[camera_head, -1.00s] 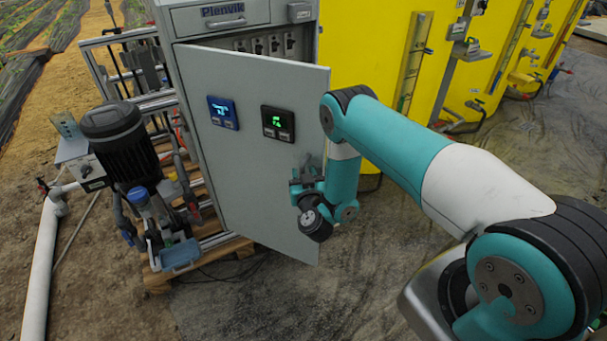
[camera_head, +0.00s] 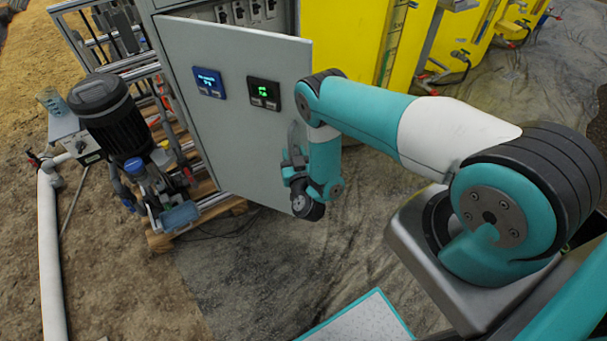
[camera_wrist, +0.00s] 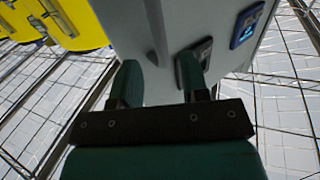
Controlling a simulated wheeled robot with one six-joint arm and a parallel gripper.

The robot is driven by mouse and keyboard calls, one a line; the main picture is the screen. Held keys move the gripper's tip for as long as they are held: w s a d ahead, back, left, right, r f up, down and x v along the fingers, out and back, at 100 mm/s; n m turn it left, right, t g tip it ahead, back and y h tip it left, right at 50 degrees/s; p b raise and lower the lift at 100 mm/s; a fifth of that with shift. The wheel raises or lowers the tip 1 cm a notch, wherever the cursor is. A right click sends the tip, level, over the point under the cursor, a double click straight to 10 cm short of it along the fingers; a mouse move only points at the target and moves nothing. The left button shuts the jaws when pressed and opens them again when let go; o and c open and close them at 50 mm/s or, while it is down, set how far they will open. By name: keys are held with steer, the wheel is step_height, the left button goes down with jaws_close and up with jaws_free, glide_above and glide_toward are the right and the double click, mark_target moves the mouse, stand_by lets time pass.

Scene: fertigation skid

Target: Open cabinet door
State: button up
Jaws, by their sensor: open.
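The grey cabinet door (camera_head: 225,120) stands partly open, swung out from its left side, with a gap at its top and right edge. It carries a blue display (camera_head: 209,83) and a black display with green digits (camera_head: 264,93). A grey handle (camera_head: 297,135) sits near its right edge, partly hidden by my arm. My gripper (camera_head: 291,163) is at the door's right edge by the handle. In the wrist view my gripper (camera_wrist: 158,82) has its two fingers apart, with the grey door (camera_wrist: 190,22) just beyond them. Whether the fingers touch the handle cannot be told.
Inside the cabinet (camera_head: 170,4) are several switches (camera_head: 240,12). A black pump motor (camera_head: 103,108) and pipework stand on a wooden pallet (camera_head: 195,228) left of the door. Yellow tanks (camera_head: 345,35) stand behind at right. The floor (camera_head: 235,285) in front of the door is clear.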

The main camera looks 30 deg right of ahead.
steer(key=p+v, duration=1.1)
steer(key=p, duration=0.3)
steer(key=shift+s+p, duration=0.25)
steer(key=shift+p, duration=0.1)
